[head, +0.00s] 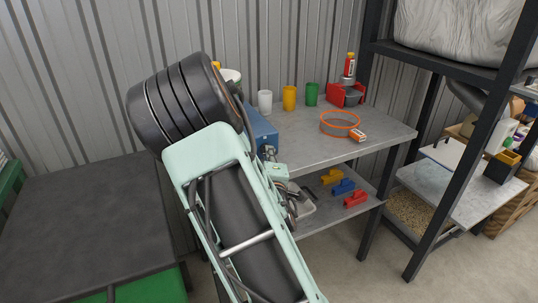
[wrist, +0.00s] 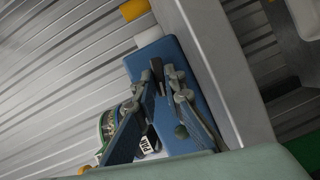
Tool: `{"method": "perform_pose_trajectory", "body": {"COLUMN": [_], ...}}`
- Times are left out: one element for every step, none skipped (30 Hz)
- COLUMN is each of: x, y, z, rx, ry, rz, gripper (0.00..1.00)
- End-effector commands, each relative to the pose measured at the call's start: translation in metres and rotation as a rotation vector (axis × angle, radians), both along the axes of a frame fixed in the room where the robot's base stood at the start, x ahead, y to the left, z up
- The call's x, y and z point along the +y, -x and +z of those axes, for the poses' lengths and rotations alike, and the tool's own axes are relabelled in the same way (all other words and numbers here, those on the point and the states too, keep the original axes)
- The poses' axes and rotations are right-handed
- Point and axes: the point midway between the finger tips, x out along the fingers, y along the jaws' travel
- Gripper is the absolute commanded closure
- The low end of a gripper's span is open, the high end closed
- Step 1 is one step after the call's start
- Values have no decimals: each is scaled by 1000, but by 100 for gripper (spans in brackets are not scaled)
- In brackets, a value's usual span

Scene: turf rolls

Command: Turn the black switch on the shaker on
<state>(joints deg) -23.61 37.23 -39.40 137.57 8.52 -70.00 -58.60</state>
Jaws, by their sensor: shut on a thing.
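The shaker appears to be the blue box (head: 261,128) at the left end of the grey workbench, partly hidden behind my arm. In the wrist view the blue box (wrist: 172,55) lies below my gripper (wrist: 161,80), whose two fingers come together over its face. A small black piece, apparently the switch (wrist: 157,68), shows at the fingertips, and my gripper is shut on it. Which way the switch is set cannot be told.
White (head: 265,102), orange (head: 290,98) and green (head: 312,94) cups stand along the back of the bench. Coloured clamp-like pieces (head: 343,187) sit on the lower shelf. A labelled round container (wrist: 112,125) is beside the box.

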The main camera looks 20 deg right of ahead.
Motion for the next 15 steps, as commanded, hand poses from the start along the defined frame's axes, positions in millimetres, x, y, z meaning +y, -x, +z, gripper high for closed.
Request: {"method": "perform_pose_trajectory", "body": {"x": [-2,-1,-1,-2,-2,-2,-2,-2,-3,-3,-2,-3,-3,-4,-4], "y": [1,0,0,0,1,1,0,0,0,0,0,0,0,0,0], "z": [3,3,4,4,4,4,4,5,5,5,5,5,5,5,5], "rx": [-1,1,0,2,3,4,4,5,6,7,8,9,10,11,13], "ry": [-43,-70,-108,-136,-164,-202,-231,-259,-297,-326,-354,-393,-420,-449,-486], "rz": [-3,-1,-2,-3,-3,-3,-2,-2,-2,-3,-2,-3,-2,-2,-3], "gripper": [100,100,100,100,100,100,100,100,100,100,100,100,100,100,100]}}
